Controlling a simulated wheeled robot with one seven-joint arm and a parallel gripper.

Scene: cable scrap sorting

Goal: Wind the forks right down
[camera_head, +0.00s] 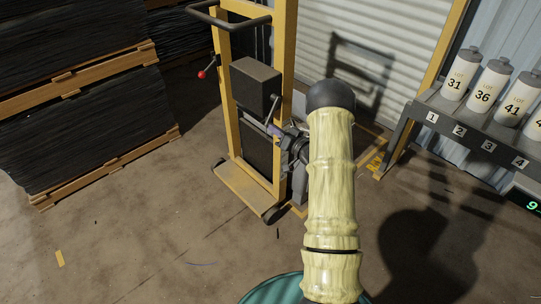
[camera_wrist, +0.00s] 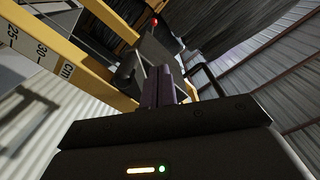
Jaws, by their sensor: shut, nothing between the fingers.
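The yellow-framed lift truck (camera_head: 286,60) stands upright in front of the roller shutter. A dark box (camera_head: 255,85) sits between its uprights. A red-knobbed lever (camera_head: 203,73) sticks out on its left side, and the red knob also shows in the wrist view (camera_wrist: 154,22). A flat yellow-brown base (camera_head: 242,188) lies near the floor; I cannot tell forks from base legs. My gripper (camera_head: 272,130) is shut and empty at the truck's right side, below the box. Its purple fingers (camera_wrist: 160,88) show together in the wrist view. I cannot tell whether they touch the truck.
A centimetre scale (camera_wrist: 42,50) runs along a yellow upright. Pallets with dark stacked sheets (camera_head: 80,120) stand at left. A numbered shelf (camera_head: 470,133) with several labelled bottles (camera_head: 490,80) is at right. The floor at front left is mostly clear.

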